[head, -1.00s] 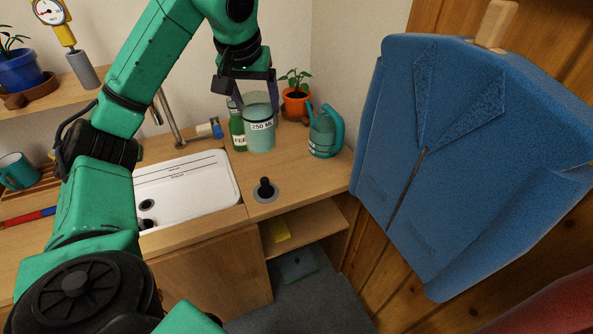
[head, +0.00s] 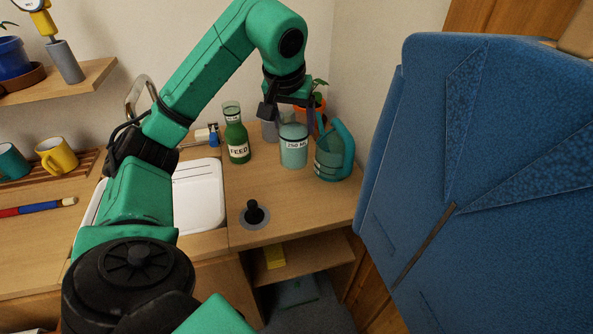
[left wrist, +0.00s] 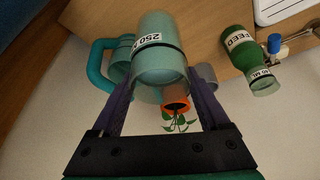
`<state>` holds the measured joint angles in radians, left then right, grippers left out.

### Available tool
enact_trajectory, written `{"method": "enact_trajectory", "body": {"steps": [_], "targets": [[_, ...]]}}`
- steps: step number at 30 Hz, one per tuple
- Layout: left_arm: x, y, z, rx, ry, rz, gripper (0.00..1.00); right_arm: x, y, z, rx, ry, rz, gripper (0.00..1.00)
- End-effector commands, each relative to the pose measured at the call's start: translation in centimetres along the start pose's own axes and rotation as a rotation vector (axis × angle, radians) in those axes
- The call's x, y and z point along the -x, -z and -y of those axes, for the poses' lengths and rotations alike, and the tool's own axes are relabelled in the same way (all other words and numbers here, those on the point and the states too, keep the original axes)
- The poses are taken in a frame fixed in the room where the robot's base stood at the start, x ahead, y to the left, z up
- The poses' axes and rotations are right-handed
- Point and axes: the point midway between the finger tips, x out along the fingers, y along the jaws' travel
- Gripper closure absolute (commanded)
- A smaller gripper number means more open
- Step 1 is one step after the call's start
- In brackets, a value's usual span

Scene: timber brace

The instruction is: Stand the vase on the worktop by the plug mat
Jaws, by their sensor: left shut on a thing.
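The vase is a pale teal clear vessel marked 250 ML (head: 293,152), upright over the back right of the worktop (head: 205,242). My left gripper (head: 288,112) is shut on its upper part. In the left wrist view the vase (left wrist: 160,62) sits between the two fingers. I cannot tell whether its base touches the worktop. The plug mat (head: 243,222) is a grey disc with a black plug (head: 254,210) on it, nearer the front edge and left of the vase. My right gripper is not in view.
A green FEED bottle (head: 236,138) stands left of the vase, and a teal watering can (head: 333,158) close on its right. A grey cylinder (head: 270,128) and an orange plant pot (head: 318,103) are behind. A white sink (head: 205,195) lies left; a blue jacket (head: 420,150) hangs right.

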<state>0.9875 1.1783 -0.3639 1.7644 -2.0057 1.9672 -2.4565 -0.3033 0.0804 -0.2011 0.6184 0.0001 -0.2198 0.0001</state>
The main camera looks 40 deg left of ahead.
Motion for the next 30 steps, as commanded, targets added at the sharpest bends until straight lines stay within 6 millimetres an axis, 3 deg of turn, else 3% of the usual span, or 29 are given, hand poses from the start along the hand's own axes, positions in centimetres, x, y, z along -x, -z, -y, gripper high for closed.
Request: {"method": "enact_trajectory", "body": {"steps": [1,4,15,25,26,27,30], "targets": [[-2.1,-0.9,0.1,0.0,0.003,0.002,1.0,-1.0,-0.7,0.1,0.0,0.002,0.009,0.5],[-4.8,-2.0,0.1,0.0,0.002,0.002,1.0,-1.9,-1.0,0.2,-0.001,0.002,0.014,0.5],[-10.4,-4.3,0.0,0.001,-0.001,0.0,1.0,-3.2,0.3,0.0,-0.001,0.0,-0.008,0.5],[-10.7,-4.4,0.0,0.001,-0.002,-0.004,1.0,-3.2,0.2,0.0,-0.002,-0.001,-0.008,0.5],[-10.8,-4.5,0.0,0.001,-0.001,-0.002,0.18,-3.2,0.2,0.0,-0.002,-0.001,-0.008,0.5],[-10.8,-4.4,0.0,0.001,-0.001,-0.002,0.02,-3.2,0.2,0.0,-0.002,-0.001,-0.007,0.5],[-10.8,-4.4,0.0,0.001,-0.001,-0.002,0.0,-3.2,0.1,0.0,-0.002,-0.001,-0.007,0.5]]}}
